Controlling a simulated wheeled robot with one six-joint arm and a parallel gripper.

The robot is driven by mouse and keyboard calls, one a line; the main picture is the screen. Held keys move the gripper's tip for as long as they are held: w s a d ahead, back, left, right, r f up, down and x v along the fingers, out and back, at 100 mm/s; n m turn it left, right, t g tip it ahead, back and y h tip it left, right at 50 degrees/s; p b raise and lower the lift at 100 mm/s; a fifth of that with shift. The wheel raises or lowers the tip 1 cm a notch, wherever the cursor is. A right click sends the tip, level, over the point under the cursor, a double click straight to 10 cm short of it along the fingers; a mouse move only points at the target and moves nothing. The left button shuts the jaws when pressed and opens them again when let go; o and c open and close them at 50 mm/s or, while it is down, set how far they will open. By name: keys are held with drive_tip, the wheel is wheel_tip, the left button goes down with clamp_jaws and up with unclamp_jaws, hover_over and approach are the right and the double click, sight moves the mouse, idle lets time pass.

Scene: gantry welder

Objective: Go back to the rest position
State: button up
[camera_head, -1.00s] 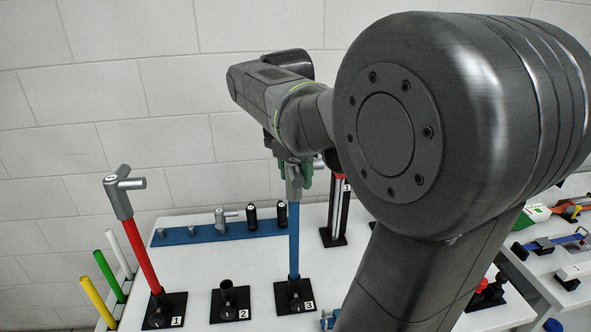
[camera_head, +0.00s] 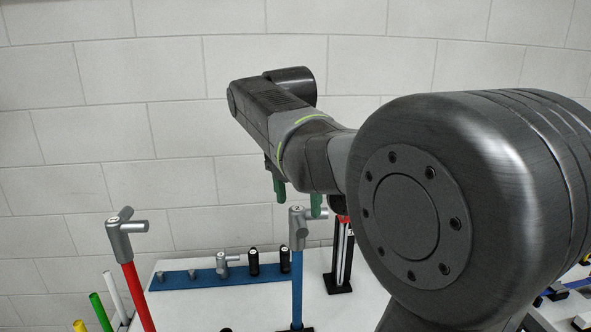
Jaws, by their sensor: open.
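My gripper (camera_head: 298,200) points down in the head view, with its two green fingers apart and nothing seen between them. It is above the grey T-shaped head of the blue rod (camera_head: 297,275). The right finger is close to that head in the picture; I cannot tell the exact gap. A red rod (camera_head: 138,292) with a similar grey head stands to the left, slightly tilted.
A blue rack (camera_head: 180,280) with grey and black fittings lies on the white table (camera_head: 225,304). A black upright stand (camera_head: 342,262) is behind my arm. Yellow, green and white rods (camera_head: 101,311) stand at the left. The wall side above is clear.

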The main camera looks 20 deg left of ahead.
sight(299, 209)
wheel_tip(299, 209, up, 8)
drive_tip(key=shift+s, duration=0.45)
drive_tip(key=shift+f, duration=0.15)
drive_tip(key=f, duration=0.4)
drive_tip(key=w+f, duration=0.1)
drive_tip(key=f, duration=0.8)
drive_tip(key=shift+w+f, duration=0.2)
drive_tip(key=shift+w, duration=0.15)
drive_tip(key=shift+r+p, duration=0.35)
drive_tip(key=shift+f, duration=0.1)
